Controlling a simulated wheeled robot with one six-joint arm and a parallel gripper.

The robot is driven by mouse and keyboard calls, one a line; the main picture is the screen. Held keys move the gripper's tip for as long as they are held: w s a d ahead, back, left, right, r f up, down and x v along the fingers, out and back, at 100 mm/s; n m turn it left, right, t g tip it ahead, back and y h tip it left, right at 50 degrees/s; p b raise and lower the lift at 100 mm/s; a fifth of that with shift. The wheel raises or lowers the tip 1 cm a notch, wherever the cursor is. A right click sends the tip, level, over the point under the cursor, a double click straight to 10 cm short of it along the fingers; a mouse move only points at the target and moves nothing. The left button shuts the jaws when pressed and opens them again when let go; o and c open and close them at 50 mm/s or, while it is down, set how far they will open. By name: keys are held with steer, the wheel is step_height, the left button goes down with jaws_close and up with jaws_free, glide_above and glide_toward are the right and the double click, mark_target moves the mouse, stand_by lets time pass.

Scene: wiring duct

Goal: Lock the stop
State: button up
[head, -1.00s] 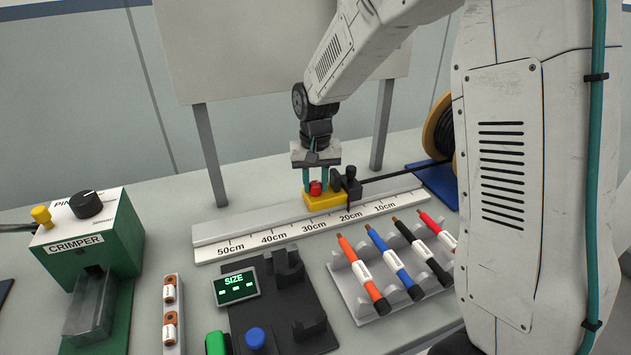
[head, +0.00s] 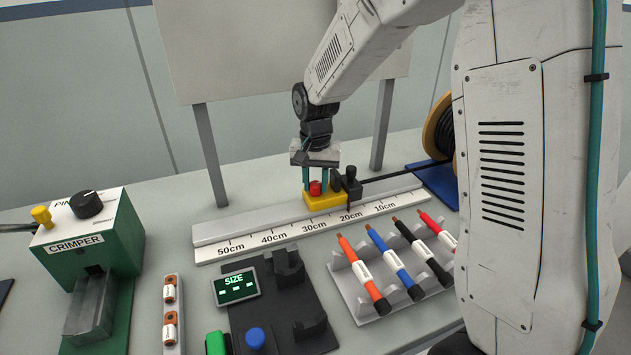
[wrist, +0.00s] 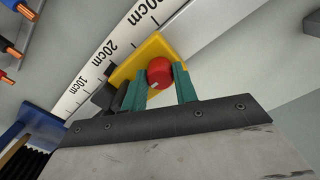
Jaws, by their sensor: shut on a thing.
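The stop is a yellow block (head: 322,201) on the measuring rail (head: 285,226), between about the 20cm and 30cm marks. A red knob (head: 315,188) stands on top of it. My gripper (head: 317,186) points down over the stop, its teal fingers on either side of the red knob, shut on it. In the wrist view the red knob (wrist: 159,72) sits between the fingers with the yellow block (wrist: 150,52) behind it. A black clamp (head: 349,183) sits just right of the stop. Whether the knob is turned or pressed cannot be told.
A dark cable (head: 400,172) runs from the clamp to a spool (head: 440,125) on the right. A rack (head: 350,290) of coloured wires stands in front of the rail. The green crimper (head: 95,245) is at left, and a black SIZE device (head: 265,310) is at front centre.

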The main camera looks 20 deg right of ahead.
mark_target(316, 183)
steer(key=o, duration=1)
steer(key=shift+w, duration=0.1)
steer(key=shift+r, duration=0.1)
step_height(316, 183, up, 8)
steer(key=shift+d+f, duration=0.1)
steer(key=shift+f, duration=0.05)
steer(key=s+d+r+n, duration=0.1)
steer(key=s+r+n, duration=0.1)
steer(key=s, duration=0.8)
steer(key=s+d+r+n, duration=0.1)
steer(key=s+r, duration=0.1)
steer(key=s, duration=0.9)
steer(key=s+r+n+t, duration=0.1)
steer(key=s+r+n, duration=0.1)
steer(key=s, duration=0.9)
steer(key=shift+d+r+n, duration=0.3)
steer(key=shift+d+r, duration=0.1)
steer(key=shift+r, duration=0.1)
